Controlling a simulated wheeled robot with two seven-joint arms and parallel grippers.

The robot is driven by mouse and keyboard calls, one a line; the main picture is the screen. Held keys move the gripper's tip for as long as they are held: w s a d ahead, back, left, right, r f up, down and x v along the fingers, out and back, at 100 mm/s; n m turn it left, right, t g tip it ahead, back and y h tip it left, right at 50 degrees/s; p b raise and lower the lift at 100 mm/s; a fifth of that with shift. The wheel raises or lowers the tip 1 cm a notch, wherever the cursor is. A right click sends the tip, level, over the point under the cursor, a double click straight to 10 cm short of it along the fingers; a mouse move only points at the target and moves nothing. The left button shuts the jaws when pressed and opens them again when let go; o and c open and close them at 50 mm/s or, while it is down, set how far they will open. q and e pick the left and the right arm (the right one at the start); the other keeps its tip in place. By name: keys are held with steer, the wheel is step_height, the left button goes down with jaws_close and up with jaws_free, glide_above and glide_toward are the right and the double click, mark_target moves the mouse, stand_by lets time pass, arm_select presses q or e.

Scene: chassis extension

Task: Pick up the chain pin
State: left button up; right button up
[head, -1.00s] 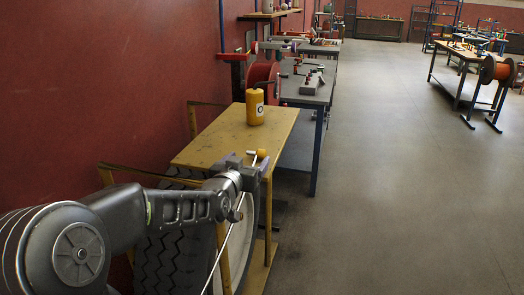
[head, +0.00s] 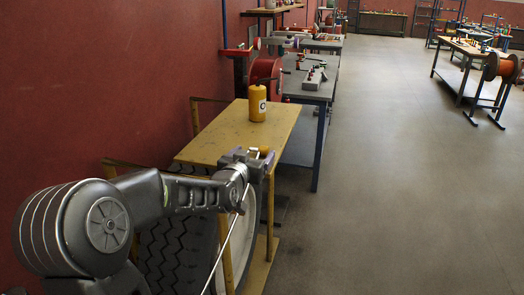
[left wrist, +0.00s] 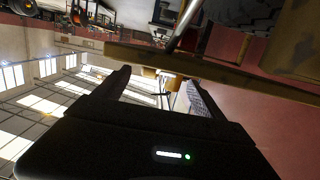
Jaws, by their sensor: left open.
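The small yellow piece with a pale rod, which looks like the chain pin (head: 264,150), is at the near right corner of the yellow table (head: 215,136). My left gripper (head: 251,157) is open at that corner, right beside the pin. In the head view its fingers partly hide the pin, and I cannot tell whether they touch it. In the left wrist view the two dark fingers (left wrist: 160,90) stand apart, with a small yellow-orange piece seen between them near the table edge. My right gripper is not in view.
A yellow canister (head: 257,104) stands on the yellow table, behind the gripper. A large tyre (head: 178,250) is below the tabletop. A grey workbench (head: 309,92) with a red reel (head: 266,76) stands beyond.

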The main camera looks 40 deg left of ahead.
mark_target(257, 151)
arm_select(q)
steer(key=p+x, duration=0.2)
steer(key=x, duration=0.2)
steer(key=shift+w+f, duration=0.1)
steer(key=shift+w, duration=0.05)
steer(key=shift+w+f, duration=0.1)
steer(key=shift+w, duration=0.2)
steer(key=shift+c, duration=0.4)
steer(key=c, duration=1.4)
